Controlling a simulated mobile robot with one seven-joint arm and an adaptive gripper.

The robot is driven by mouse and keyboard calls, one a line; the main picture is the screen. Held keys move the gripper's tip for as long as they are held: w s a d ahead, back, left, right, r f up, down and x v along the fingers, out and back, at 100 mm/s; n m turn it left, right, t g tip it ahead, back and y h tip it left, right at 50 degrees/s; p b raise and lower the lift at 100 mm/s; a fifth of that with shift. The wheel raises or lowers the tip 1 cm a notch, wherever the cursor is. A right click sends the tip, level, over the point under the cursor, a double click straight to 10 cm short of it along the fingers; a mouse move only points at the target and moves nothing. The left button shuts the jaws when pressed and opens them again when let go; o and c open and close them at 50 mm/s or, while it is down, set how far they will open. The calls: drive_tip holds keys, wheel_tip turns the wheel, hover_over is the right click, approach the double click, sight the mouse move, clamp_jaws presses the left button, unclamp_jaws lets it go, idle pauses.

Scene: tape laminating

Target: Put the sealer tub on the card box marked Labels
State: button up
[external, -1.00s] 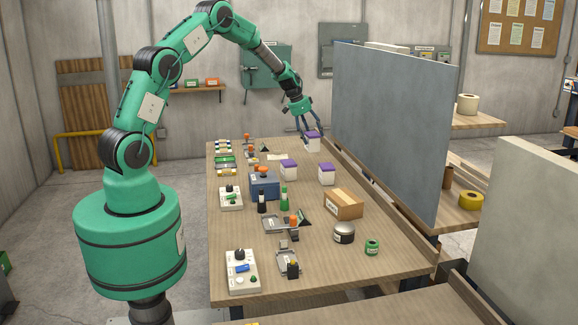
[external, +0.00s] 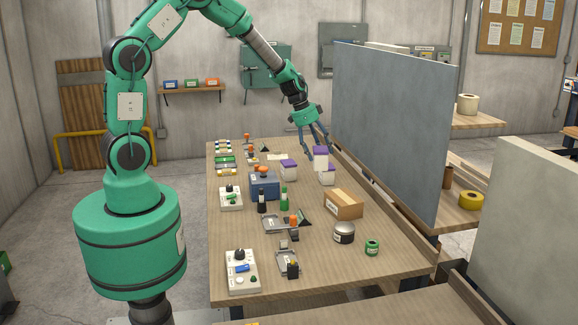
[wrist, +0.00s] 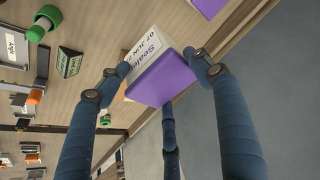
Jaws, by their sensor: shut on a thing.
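My gripper (external: 316,149) is shut on a white sealer tub with a purple lid (external: 320,160). In the wrist view the tub (wrist: 153,72) sits between the fingers, with "Sealer" and a date on its label. In the external view it overlaps a similar tub (external: 327,177) on the table, so the gap between them cannot be told. A brown card box (external: 344,203) stands on the table, nearer the camera than the held tub. Its marking is too small to read. In the wrist view the held tub mostly hides a tan patch behind it.
Another purple-lidded tub (external: 289,171) stands to the left. A dark round tin (external: 344,233) and a green roll (external: 372,247) stand in front of the box. A blue case (external: 264,187) and bottles stand to its left. A tall grey panel (external: 392,125) borders the table's right side.

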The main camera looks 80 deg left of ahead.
drive_tip(key=s+d+m, duration=0.1)
drive_tip(key=s+d, duration=0.4)
drive_tip(key=d, duration=0.3)
drive_tip(key=s+d+f+m, duration=0.1)
drive_tip(key=s+d, duration=0.4)
drive_tip(key=d, duration=0.3)
drive_tip(key=shift+s+d+h, duration=0.2)
drive_tip(key=shift+d+h, duration=0.1)
drive_tip(key=shift+d, duration=0.05)
drive_tip(key=shift+w, duration=0.15)
drive_tip(key=w+a+f, duration=0.1)
drive_tip(key=w+a, duration=0.1)
drive_tip(key=w, duration=1.3)
drive_tip(key=shift+w+f+p, duration=0.25)
drive_tip(key=shift+w+p, duration=0.1)
drive_tip(key=shift+p, duration=0.1)
drive_tip(key=shift+f, duration=1.75)
drive_tip(key=shift+f+b, duration=0.15)
drive_tip(key=shift+b, duration=0.15)
drive_tip(key=o, duration=1.5)
drive_tip(key=shift+s, duration=0.1)
drive_tip(key=shift+c, duration=0.2)
